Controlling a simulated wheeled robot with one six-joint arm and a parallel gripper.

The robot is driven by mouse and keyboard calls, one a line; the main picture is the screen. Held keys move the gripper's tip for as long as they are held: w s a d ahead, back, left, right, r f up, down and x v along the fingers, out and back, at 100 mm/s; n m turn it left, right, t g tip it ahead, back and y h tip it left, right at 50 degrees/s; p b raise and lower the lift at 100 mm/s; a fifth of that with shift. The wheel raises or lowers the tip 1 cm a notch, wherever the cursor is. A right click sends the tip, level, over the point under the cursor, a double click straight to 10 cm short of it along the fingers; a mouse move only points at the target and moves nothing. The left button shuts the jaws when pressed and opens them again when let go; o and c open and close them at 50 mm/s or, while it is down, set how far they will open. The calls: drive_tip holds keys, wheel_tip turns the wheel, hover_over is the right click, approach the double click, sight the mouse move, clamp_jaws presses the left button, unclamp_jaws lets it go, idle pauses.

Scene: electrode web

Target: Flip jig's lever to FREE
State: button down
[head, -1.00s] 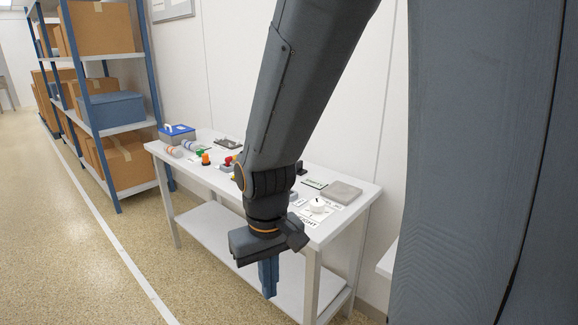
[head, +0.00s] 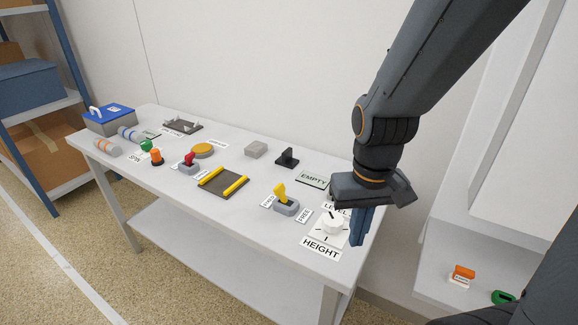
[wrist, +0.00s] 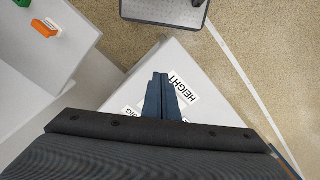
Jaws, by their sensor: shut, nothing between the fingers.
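The yellow lever (head: 280,192) stands on a grey base (head: 287,208) near the front right of the white table. A FREE label (head: 304,216) lies to the right of the base, and another label (head: 268,201) lies to its left. The handle tilts a little to the left, away from FREE. A dark plate with yellow bars (head: 223,182), perhaps the jig, lies left of the lever. My gripper (head: 357,240) points down, shut and empty, at the table's right end, right of the lever and apart from it. In the wrist view its fingers (wrist: 161,80) are together; the lever is not visible there.
A white HEIGHT knob (head: 332,222) is between my gripper and the lever. A red lever (head: 189,158), orange button (head: 156,156), yellow disc (head: 203,150) and blue-lidded box (head: 109,119) are farther left. A side surface (head: 445,270) holds orange and green items.

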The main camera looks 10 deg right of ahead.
drive_tip(key=shift+a, duration=0.1)
drive_tip(key=w+a+r+n+p, duration=0.3)
drive_tip(key=w+a+n, duration=0.2)
drive_tip(key=w+a, duration=0.4)
drive_tip(key=w+a+r+n+p, duration=0.4)
drive_tip(key=w+a, duration=0.6)
drive_tip(key=w, duration=0.5)
drive_tip(key=shift+w+a+r+n+g+h, duration=0.15)
drive_tip(key=shift+w+a+n+g+h, duration=0.2)
drive_tip(key=shift+n, duration=0.35)
drive_tip(key=shift+s+d, duration=0.15)
